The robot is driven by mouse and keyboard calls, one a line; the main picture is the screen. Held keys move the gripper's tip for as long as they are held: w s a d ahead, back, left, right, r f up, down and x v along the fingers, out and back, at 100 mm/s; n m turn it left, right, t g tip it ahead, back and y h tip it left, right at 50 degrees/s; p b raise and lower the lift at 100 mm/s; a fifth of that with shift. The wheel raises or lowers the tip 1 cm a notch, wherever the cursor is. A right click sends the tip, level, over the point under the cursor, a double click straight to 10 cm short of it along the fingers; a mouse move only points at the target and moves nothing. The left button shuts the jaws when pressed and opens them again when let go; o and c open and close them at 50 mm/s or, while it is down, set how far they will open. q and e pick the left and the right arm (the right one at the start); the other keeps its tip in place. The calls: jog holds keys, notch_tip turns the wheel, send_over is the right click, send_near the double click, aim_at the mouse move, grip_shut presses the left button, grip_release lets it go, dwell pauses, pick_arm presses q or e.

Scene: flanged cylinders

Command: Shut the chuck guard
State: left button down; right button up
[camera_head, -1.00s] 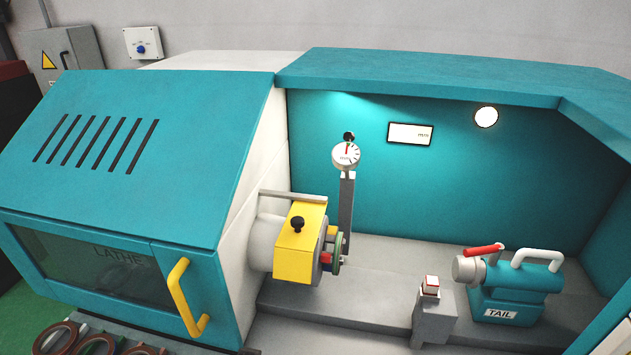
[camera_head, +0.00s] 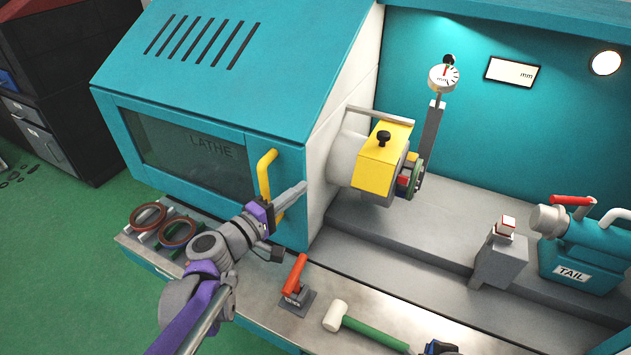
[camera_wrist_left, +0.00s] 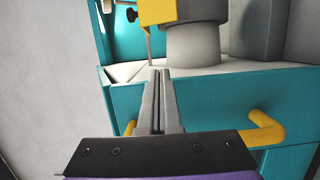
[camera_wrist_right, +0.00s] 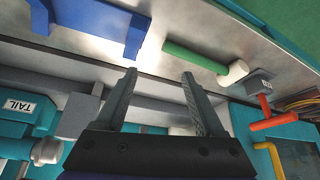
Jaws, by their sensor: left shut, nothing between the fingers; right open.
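The yellow chuck guard (camera_head: 380,170) lies over the top and near side of the grey chuck (camera_head: 348,157), with a black knob (camera_head: 383,138) on its upper face. A grey bar runs along its back edge. In the left wrist view the guard (camera_wrist_left: 165,12) is at the top, beyond my fingertips. My left gripper (camera_head: 303,187) is shut and empty, in front of the guard and below left of it, apart from it. Its fingers pass close to the yellow door handle (camera_head: 265,175); contact cannot be told. My right gripper (camera_wrist_right: 158,75) is open and empty above the bench and lathe bed.
A dial gauge (camera_head: 443,78) on a post stands just right of the chuck. The tool post (camera_head: 500,255) and tailstock (camera_head: 580,250) are further right.

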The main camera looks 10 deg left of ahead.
aim_at(355, 169)
pick_arm(q)
jog(key=w+d+p, duration=0.1)
jog(key=w+d, duration=0.6)
jog(key=d, duration=0.2)
jog(key=shift+w, duration=0.3)
pick_arm(e)
jog(key=shift+w+r, duration=0.4)
jog(key=shift+r, duration=0.45)
pick_arm(q)
jog(key=shift+r, duration=0.1)
jog(key=shift+s+d+r+p, duration=0.1)
jog(key=shift+s+d+p, duration=0.15)
jog(key=shift+d, duration=0.2)
jog(key=shift+s+d+r+p, duration=0.1)
jog(key=shift+d+p, duration=0.1)
jog(key=shift+d, duration=0.2)
jog(key=shift+f, duration=0.2)
pick_arm(e)
jog(key=shift+w+a+r, duration=0.2)
jog(key=shift+w+r, duration=0.05)
jog(key=shift+r, duration=0.2)
